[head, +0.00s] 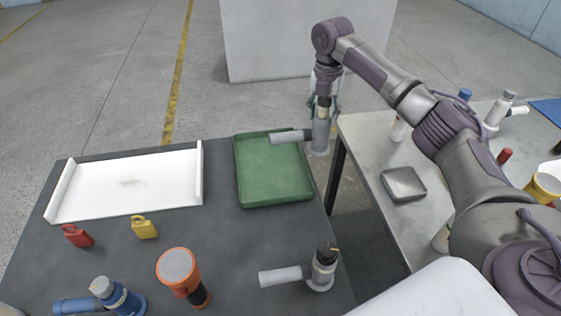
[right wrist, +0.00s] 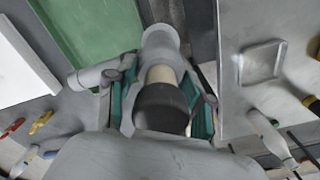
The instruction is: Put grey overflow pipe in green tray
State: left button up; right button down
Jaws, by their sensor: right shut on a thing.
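The held grey overflow pipe (head: 319,137) is upright, with a side branch pointing left across the tray's far right corner in the head view. My right gripper (head: 323,104) is shut on it near its top. In the right wrist view the pipe (right wrist: 159,42) sits between the teal-padded fingers (right wrist: 160,108), its dark cap nearest the camera. The green tray (head: 273,178) lies on the dark table; it also shows at upper left in the right wrist view (right wrist: 92,28). The pipe's main body is right of the tray, seemingly above the gap between tables. My left gripper is not in view.
Another grey pipe with a black top (head: 323,268) stands at the dark table's front right. A white tray (head: 128,183), red tag (head: 77,236), yellow tag (head: 144,228), orange part (head: 178,268) and blue fitting (head: 118,298) are further left. A metal dish (head: 403,184) lies on the right table.

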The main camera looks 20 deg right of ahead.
jog(key=s+a+f+p, duration=0.3)
jog(key=a+f, duration=0.6)
jog(key=shift+a+f, duration=0.25)
jog(key=shift+f, duration=0.1)
jog(key=shift+s+f, duration=0.1)
jog(key=shift+c, duration=2.2)
grip_release()
